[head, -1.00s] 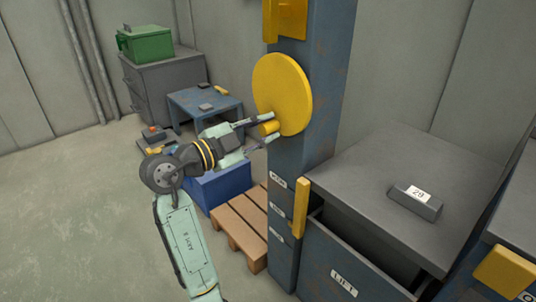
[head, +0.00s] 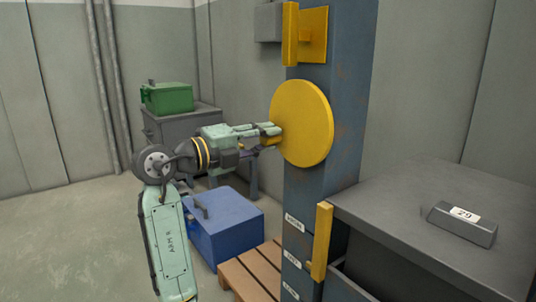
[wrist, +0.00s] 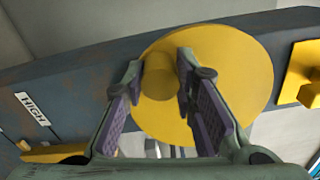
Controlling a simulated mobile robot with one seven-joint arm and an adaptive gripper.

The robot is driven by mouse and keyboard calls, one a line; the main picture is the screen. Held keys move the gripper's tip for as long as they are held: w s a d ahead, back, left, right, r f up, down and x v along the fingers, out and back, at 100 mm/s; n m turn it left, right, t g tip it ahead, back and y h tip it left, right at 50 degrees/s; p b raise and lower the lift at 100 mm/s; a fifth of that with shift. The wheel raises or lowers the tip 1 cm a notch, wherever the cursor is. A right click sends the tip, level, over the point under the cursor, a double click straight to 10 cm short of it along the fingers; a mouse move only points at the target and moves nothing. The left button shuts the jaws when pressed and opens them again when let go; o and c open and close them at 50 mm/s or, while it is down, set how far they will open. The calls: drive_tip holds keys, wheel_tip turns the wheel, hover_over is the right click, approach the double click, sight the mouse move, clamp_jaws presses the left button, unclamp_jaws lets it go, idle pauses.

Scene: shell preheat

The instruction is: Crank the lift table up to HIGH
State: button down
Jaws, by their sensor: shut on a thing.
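The crank is a round yellow disc (head: 305,122) on the side of a blue-grey column (head: 340,110), with a short yellow knob (wrist: 159,80) near its rim. My gripper (head: 272,130) is shut on the knob at the disc's left side; in the wrist view a finger lies on each side of it. The lift table (head: 420,200) has a grey top at lower right. A yellow upright bar (head: 322,240) stands at its near corner, beside several labels on the column. The wrist view shows the HIGH label (wrist: 31,108); the bar's exact level against it is unclear.
A grey labelled block (head: 459,224) lies on the lift table. A blue box (head: 225,235) and a wooden pallet (head: 250,275) sit below my arm. A green box (head: 166,97) stands on a grey cabinet behind. The floor at left is clear.

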drive_tip(key=shift+w+a+r+m+b, duration=0.2)
drive_tip(key=shift+r+m, duration=0.2)
drive_tip(key=shift+m, duration=0.2)
drive_tip(key=shift+w+a+r+m+b, duration=0.15)
drive_tip(key=shift+r+m, duration=0.2)
drive_tip(key=shift+m, duration=0.25)
drive_tip(key=shift+d, duration=0.1)
drive_tip(key=c, duration=1.3)
unclamp_jaws()
drive_tip(key=v, duration=1.2)
